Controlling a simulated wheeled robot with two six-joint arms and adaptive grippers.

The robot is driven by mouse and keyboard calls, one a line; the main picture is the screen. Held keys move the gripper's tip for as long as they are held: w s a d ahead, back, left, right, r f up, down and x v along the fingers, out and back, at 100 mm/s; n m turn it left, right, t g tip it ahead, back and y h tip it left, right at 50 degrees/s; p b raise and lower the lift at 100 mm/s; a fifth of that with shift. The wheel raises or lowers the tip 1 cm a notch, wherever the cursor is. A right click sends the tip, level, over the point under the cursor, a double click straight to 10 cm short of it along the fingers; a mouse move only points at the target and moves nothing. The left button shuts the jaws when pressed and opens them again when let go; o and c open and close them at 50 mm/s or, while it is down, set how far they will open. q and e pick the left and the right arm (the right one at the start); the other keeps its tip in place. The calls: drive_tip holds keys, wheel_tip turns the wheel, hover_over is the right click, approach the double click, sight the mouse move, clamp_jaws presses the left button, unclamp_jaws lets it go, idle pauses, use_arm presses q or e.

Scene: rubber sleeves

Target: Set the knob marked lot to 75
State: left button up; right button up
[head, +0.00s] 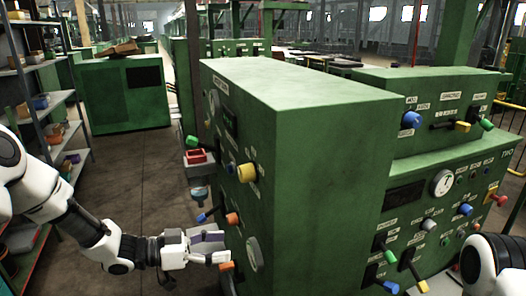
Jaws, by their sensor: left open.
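A large green machine fills the middle, and a second green panel stands at the right. The labels are too small to read surely, so I cannot tell which knob is marked lot. A blue knob (412,119) sits under a short label on the right panel's upper box. My left gripper (226,247) is open and empty, close to the left face of the middle machine. Just above it are an orange knob (232,218) and a blue handle (201,218). An orange piece (226,266) shows at its lower fingertip; I cannot tell whether they touch. My right gripper is out of view.
A yellow knob (247,172) and a red box (196,157) stick out from the middle machine's left face. The right panel carries a white dial (443,182) and several levers. A shelf rack (40,110) stands at left; the floor (135,165) between is clear.

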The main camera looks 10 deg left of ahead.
use_arm(q)
drive_tip(key=t+p, duration=0.2)
drive_tip(key=p, duration=0.3)
approach(240, 174)
drive_tip(key=d, duration=0.1)
drive_tip(key=shift+h, duration=0.4)
drive_tip(key=x, duration=0.5)
drive_tip(key=p+x, duration=0.1)
drive_tip(key=x, duration=0.2)
drive_tip(key=shift+w+a+f, duration=0.1)
drive_tip(key=shift+w+f, duration=0.15)
drive_tip(key=shift+w, duration=0.15)
drive_tip(key=shift+w+f, duration=0.1)
drive_tip(key=shift+w, duration=0.1)
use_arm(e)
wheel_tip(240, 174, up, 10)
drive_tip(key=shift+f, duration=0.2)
use_arm(q)
drive_tip(key=shift+c, duration=0.4)
drive_tip(key=c, duration=1.1)
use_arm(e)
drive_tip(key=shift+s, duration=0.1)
